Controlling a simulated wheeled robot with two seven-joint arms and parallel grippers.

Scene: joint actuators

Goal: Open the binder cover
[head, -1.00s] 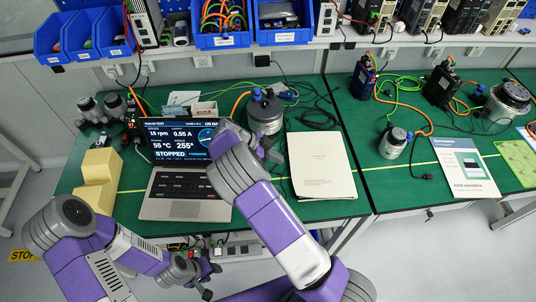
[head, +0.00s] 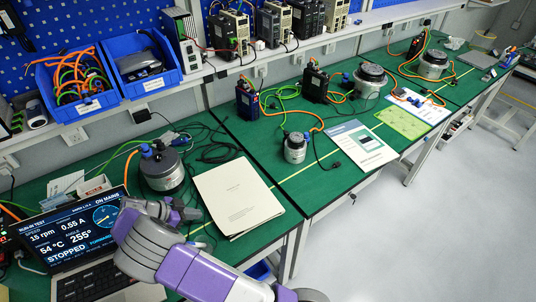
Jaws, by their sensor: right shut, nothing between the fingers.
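A closed cream binder or thick booklet (head: 240,196) lies flat on the green bench, with a few lines of small print on its cover. My right gripper (head: 183,212) is just left of the binder's left edge, between it and the laptop. It looks shut and empty, and apart from the cover; its exact height above the bench is hard to tell. My left gripper is out of view.
An open laptop (head: 72,232) stands at left, partly behind my right arm. A grey motor (head: 162,170) with cables stands behind the binder. A smaller motor (head: 295,148) and a printed manual (head: 362,145) lie to the right. A shelf with blue bins (head: 140,70) runs above.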

